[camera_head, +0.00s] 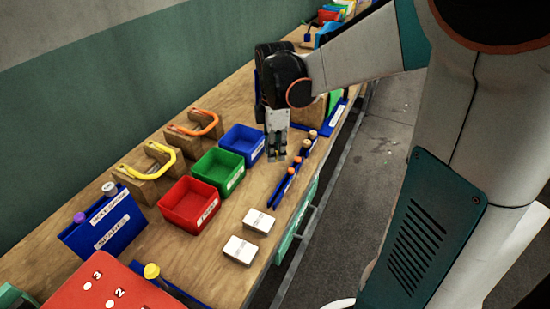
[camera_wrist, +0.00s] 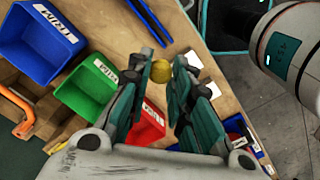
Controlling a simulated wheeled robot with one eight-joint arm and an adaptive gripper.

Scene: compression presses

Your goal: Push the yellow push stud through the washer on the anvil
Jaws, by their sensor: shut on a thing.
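My gripper (camera_head: 277,153) is over the wooden bench, above the area beside the blue bin and the blue rack. In the wrist view, a rounded yellow piece (camera_wrist: 161,71), seemingly the push stud, sits between the fingertips, and the gripper is shut on it. Most of its body is hidden by the fingers or seen end-on. In the head view it is too small to make out. I cannot pick out the washer or the anvil in either view. Another yellow-topped piece (camera_head: 152,271) stands near the red numbered panel at lower left.
Blue (camera_head: 242,143), green (camera_head: 218,170) and red (camera_head: 188,203) bins line the bench. A blue rack (camera_head: 284,187) holds orange-topped pieces. Two white blocks (camera_head: 240,250) lie nearby. Wooden blocks with yellow (camera_head: 147,164) and orange (camera_head: 193,124) arched handles stand behind. A red panel (camera_head: 92,285) is lower left.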

